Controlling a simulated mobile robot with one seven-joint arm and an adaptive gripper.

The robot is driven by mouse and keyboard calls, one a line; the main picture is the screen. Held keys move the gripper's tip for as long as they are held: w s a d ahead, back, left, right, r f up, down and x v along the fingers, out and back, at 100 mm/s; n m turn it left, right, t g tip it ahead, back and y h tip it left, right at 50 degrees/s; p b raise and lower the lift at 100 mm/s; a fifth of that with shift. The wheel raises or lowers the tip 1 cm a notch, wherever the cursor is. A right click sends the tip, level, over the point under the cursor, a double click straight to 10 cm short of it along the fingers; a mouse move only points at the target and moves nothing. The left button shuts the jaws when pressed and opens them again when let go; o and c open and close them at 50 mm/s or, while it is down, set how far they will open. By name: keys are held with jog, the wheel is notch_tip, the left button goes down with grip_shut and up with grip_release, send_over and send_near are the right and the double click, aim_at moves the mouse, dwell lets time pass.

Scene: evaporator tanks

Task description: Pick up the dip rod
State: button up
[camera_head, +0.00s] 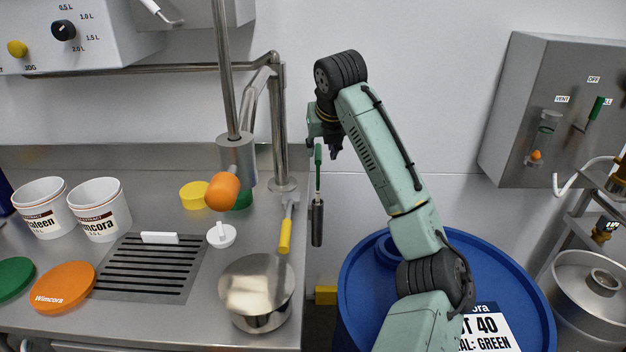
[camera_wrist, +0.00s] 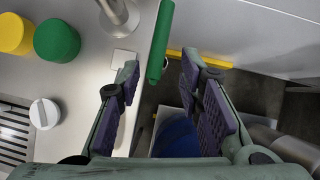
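The task's dip rod appears to be the slim tool with a green handle (camera_head: 318,156) and a dark grey lower end (camera_head: 317,224), upright at the bench's right edge. Its green handle (camera_wrist: 160,42) also shows in the wrist view, just beyond and between the fingertips, nearer the left one. My gripper (camera_head: 331,150) is above the bench edge, pointing down beside the top of the handle. In the wrist view my gripper (camera_wrist: 161,68) has its two fingers wide apart, with nothing clamped. How the rod is supported is hidden.
A yellow-handled tool (camera_head: 285,236) and a steel pot (camera_head: 257,292) are near the bench edge. A metal post with an orange knob (camera_head: 222,191) stands left of my gripper. A blue drum (camera_head: 520,290) is on the right, below my arm. White tubs (camera_head: 100,208) stand far left.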

aim_at(318, 180)
jog(key=x, duration=0.3)
jog(key=shift+w+f, duration=0.1)
jog(key=shift+f, duration=0.15)
jog(key=shift+p+x, duration=0.85)
jog(key=shift+x, duration=1.85)
jog(key=shift+w+a+r, duration=0.1)
jog(key=shift+w, duration=0.05)
jog(key=shift+c, duration=0.4)
grip_shut()
